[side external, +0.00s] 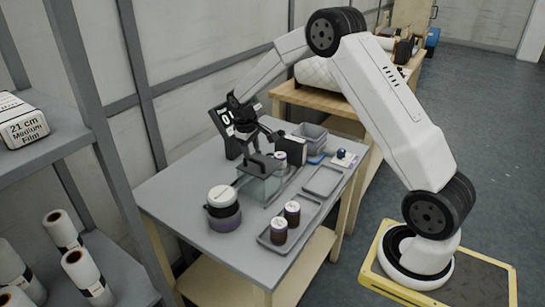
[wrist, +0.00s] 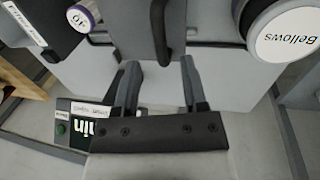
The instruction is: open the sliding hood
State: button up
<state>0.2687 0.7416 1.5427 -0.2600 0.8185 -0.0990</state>
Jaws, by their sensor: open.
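In the wrist view a dark grey part with a black upright bar (wrist: 163,35), which looks like the hood's handle, is at the top middle. My gripper (side external: 259,138) is just above and behind the hood's top in the side view. In the wrist view my gripper (wrist: 160,68) has its two fingers apart, with the bar's end near the gap between the tips. Nothing is held. Whether a finger touches the bar cannot be told.
A white-lidded jar marked Bellows (wrist: 285,35) stands close on the right; it also shows at the table's left (side external: 222,200). Dark jars (side external: 292,212) stand in a front tray (side external: 290,240). A timer box (side external: 223,122) is behind my gripper. An empty tray (side external: 323,181) is at right.

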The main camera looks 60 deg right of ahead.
jog(key=shift+a+r, duration=0.25)
jog(key=shift+r, duration=0.85)
jog(key=shift+a+r, duration=0.2)
jog(key=shift+r, duration=0.85)
jog(key=s+a+t+y, duration=0.1)
jog(key=s+a, duration=0.7)
jog(key=s, duration=0.2)
jog(key=s+a+t+y, duration=0.1)
jog(key=s+a, duration=0.7)
jog(key=s, duration=0.3)
jog(key=shift+s+f+t, duration=0.2)
jog(key=shift+f+t, duration=0.1)
jog(key=shift+f, duration=0.1)
